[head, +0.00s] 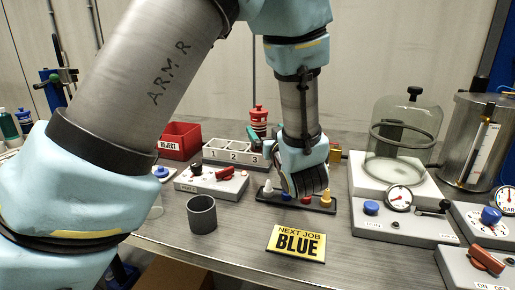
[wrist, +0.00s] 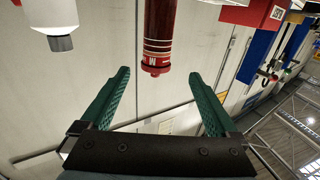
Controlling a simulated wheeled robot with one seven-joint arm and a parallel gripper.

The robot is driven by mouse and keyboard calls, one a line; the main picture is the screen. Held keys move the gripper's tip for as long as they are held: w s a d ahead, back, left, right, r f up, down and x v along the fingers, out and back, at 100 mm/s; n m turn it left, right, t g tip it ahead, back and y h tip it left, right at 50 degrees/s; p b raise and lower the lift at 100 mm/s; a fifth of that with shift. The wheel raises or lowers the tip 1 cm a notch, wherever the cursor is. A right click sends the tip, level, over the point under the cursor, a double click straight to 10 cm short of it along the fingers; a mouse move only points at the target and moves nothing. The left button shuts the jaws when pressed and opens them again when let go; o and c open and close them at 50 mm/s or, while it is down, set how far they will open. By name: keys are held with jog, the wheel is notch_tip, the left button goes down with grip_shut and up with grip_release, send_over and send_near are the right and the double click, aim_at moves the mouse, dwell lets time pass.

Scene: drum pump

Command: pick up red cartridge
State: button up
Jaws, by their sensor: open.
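The red cartridge (head: 258,116) stands upright at the back of the bench in the head view, with a knobbed top and a pale band; its lower part is hidden. In the wrist view, which looks upside down, the red cartridge (wrist: 160,35) hangs from the top edge, its narrow end downward. My gripper (wrist: 159,73) has its two green fingers spread apart with nothing between them. The cartridge lies beyond the fingers, roughly centred between them. In the head view my gripper (head: 259,142) is low over the bench, partly hidden by my wrist, close to the cartridge.
A white tray numbered 1, 2, 3 (head: 228,160) and a red REJECT bin (head: 180,151) stand left of the cartridge. A dark tray with coloured pegs (head: 323,207) lies under my wrist. A glass bell jar (head: 403,145) stands right. A white grey-capped object (wrist: 60,40) is nearby.

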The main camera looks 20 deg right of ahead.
aim_at(261, 121)
jog(key=w, duration=0.1)
jog(key=w+p, duration=0.1)
jog(key=w, duration=0.3)
jog(key=shift+w+d, duration=0.15)
jog(key=shift+d, duration=0.25)
jog(key=shift+w+d+f+p, duration=0.1)
jog(key=shift+w+d+p, duration=0.25)
jog(key=shift+w, duration=0.5)
jog(key=shift+w+d+r+p, duration=0.1)
jog(key=shift+w+p, duration=0.4)
jog(key=shift+w, duration=0.4)
jog(key=shift+w+d+f+p, duration=0.1)
jog(key=shift+w+d+p, duration=0.25)
jog(key=shift+w, duration=0.5)
jog(key=shift+a, duration=0.1)
jog(key=shift+c, duration=0.2)
grip_shut()
